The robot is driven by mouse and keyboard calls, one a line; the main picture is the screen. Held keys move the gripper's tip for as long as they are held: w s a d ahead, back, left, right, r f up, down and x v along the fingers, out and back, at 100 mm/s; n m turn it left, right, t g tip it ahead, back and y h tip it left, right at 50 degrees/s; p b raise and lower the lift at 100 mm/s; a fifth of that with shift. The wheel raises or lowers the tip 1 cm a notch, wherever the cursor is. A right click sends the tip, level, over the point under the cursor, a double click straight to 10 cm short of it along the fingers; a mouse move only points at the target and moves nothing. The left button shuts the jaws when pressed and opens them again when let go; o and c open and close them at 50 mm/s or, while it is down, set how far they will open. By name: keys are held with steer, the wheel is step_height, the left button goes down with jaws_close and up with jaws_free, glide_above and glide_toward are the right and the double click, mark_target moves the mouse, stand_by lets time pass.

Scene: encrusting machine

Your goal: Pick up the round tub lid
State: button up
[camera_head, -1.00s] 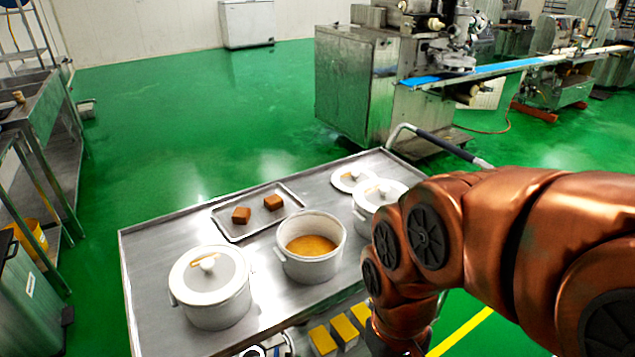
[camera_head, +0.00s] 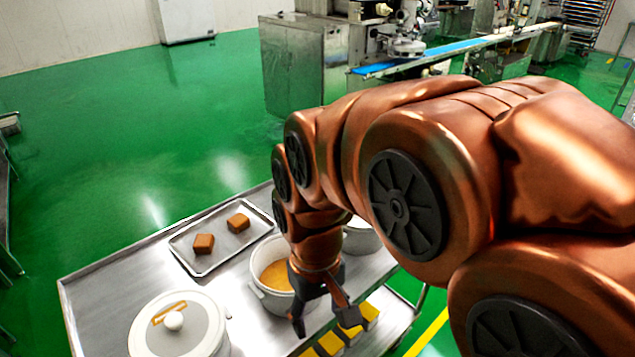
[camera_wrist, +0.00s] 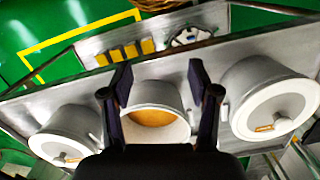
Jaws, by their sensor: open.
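A lidded white tub stands at the near left of the steel cart. Its round lid (camera_head: 176,324) has a pale knob and a tan strip; it also shows in the wrist view (camera_wrist: 275,108). An open tub (camera_head: 268,292) with orange-yellow contents stands mid-cart. Another white tub (camera_head: 360,238) is partly hidden behind my arm; its lid (camera_wrist: 62,148) shows in the wrist view. The loose lid seen earlier beside that tub is hidden now. My gripper (camera_head: 325,314) is open and empty, pointing down near the open tub; its fingers (camera_wrist: 160,80) frame that tub in the wrist view.
A tray (camera_head: 192,268) with two brown blocks lies on the cart (camera_head: 110,290) behind the tubs. Yellow blocks (camera_wrist: 125,52) sit along the cart's near side. A steel machine with a blue belt (camera_head: 375,68) stands beyond. Green floor is open at left.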

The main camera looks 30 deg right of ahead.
steer(key=w+d+m+t, duration=0.1)
steer(key=w+d, duration=0.6)
steer(key=w, duration=0.3)
steer(key=w+d+t+h, duration=0.1)
steer(key=w+d, duration=0.5)
steer(key=w, duration=0.5)
steer(key=w+d+m+t, duration=0.1)
steer(key=w+d+t, duration=0.1)
steer(key=w+d, duration=0.65)
steer(key=shift+n+t, duration=0.6)
steer(key=shift+t, duration=0.2)
steer(key=shift+w+d+f, duration=1.25)
steer(key=shift+w+d, duration=0.4)
steer(key=shift+w, duration=0.65)
steer(key=shift+w+d+f, duration=1.3)
steer(key=shift+w+d, duration=0.4)
steer(key=shift+w, duration=0.65)
steer(key=shift+w+d+f, duration=1.25)
steer(key=shift+w+d, duration=0.4)
steer(key=shift+w, duration=0.65)
steer(key=shift+p+x, duration=0.95)
steer(key=shift+x, duration=0.15)
steer(key=shift+p+x, duration=0.45)
steer(key=shift+x, duration=1)
steer(key=shift+d, duration=0.15)
steer(key=shift+c, duration=0.2)
jaws_close()
